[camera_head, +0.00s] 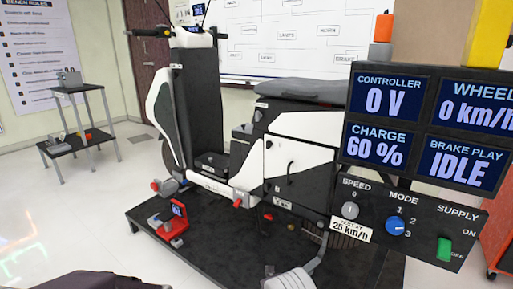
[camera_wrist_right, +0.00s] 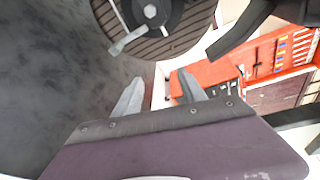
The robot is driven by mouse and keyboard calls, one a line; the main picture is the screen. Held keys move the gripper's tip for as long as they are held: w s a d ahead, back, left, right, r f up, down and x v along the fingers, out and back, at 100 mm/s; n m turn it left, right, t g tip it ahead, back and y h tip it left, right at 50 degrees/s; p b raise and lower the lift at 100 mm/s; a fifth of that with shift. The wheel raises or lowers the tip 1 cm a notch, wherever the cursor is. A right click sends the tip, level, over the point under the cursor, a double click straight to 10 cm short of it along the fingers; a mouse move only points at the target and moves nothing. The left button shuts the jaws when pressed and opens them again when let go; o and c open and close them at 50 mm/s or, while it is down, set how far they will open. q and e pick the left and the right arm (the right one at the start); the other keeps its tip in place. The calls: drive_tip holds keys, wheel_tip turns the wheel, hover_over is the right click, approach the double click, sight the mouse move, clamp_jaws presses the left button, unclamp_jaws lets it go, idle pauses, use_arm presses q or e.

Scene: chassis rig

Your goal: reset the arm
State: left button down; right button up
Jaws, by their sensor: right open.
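My right gripper (camera_wrist_right: 160,84) shows in the right wrist view, with its two grey fingers apart and nothing seen between them. Its dark purple body fills the lower part of that view. A round, slatted brown part with a dark hub and a grey lever (camera_wrist_right: 128,41) is beyond the fingertips, apart from them. In the head view I cannot make out the right gripper's fingers. A dark shape (camera_head: 90,281) at the bottom left edge there may be part of my arm. I see no left gripper fingers.
A black-and-white scooter (camera_head: 302,130) stands on a dark platform (camera_head: 220,255). A control panel (camera_head: 372,222) with display screens is at right, its charge reading 60 %. A red tool cabinet (camera_wrist_right: 262,62) stands beyond. A small side table (camera_head: 77,147) is at left, with open floor before it.

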drive_tip(key=s+d+r+m+g+y+p, duration=0.1)
drive_tip(key=s+d+r+m+g+y, duration=0.15)
drive_tip(key=s+m+g, duration=0.5)
drive_tip(key=s+d+r+m+g+y+p, duration=0.1)
drive_tip(key=s+d+r+m+g, duration=0.25)
drive_tip(key=s+m, duration=0.85)
drive_tip(key=s+a+r+m+y+p, duration=0.1)
drive_tip(key=s+a+r+m+y, duration=0.3)
drive_tip(key=m, duration=0.6)
drive_tip(key=s+a+r+m+y, duration=0.2)
drive_tip(key=s+a+m+y, duration=0.15)
drive_tip(key=s+m, duration=0.55)
wheel_tip(320, 180, up, 38)
drive_tip(key=w+m+t+y+p, duration=0.1)
drive_tip(key=w+m+p, duration=0.1)
drive_tip(key=p, duration=3.6)
drive_tip(key=shift+a+r+m, duration=0.15)
drive_tip(key=shift+a+m, duration=0.1)
drive_tip(key=shift+m, duration=0.5)
